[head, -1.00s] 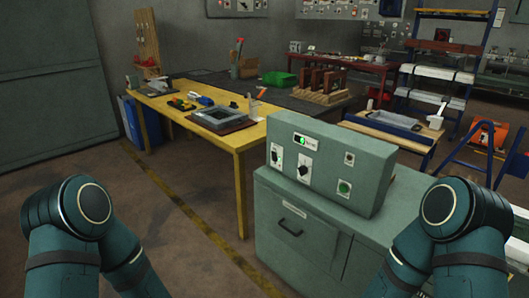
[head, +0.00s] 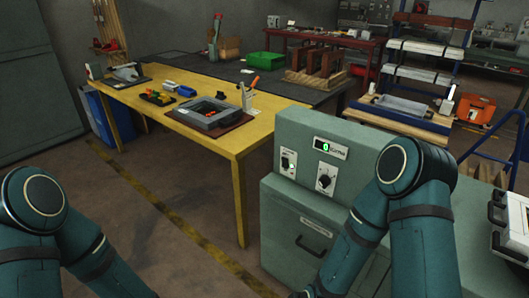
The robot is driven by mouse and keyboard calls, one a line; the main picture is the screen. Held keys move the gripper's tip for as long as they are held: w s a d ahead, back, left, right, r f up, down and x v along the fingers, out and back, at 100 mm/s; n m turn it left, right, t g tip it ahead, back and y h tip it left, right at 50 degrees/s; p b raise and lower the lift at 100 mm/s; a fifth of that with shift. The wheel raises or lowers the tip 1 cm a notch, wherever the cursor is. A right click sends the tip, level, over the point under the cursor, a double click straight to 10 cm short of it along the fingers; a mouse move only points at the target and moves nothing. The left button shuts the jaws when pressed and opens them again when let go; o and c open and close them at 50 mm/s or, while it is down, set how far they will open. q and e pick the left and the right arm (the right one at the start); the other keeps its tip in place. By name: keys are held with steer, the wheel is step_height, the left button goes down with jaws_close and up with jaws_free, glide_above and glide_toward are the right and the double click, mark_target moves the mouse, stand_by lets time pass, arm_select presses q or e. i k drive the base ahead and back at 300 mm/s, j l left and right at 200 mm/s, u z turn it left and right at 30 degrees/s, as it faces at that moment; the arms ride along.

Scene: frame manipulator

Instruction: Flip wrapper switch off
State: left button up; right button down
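The wrapper's grey-green control box (head: 297,130) stands on a cabinet at the right of centre in the head view. Its front carries a lit green display (head: 325,146), a switch (head: 288,163) at the left with a green glow beside it, and a round knob (head: 326,179) to the right. My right arm passes in front of the right part of the box and hides the panel there. My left arm is low at the left, away from the box. Both arms run out of the picture at the bottom, so neither gripper shows.
A cabinet with a dark handle (head: 312,247) is below the box. A yellow table (head: 236,146) with a grey tray (head: 208,116) and small parts stands behind to the left. Blue bins (head: 98,118) are under its far end. The floor left of the cabinet is clear.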

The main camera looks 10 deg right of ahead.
mark_target(285, 161)
steer(key=i+j, duration=0.35)
steer(key=i, duration=0.15)
steer(key=i+j, duration=0.4)
steer(key=i, duration=0.15)
steer(key=k+u, duration=0.05)
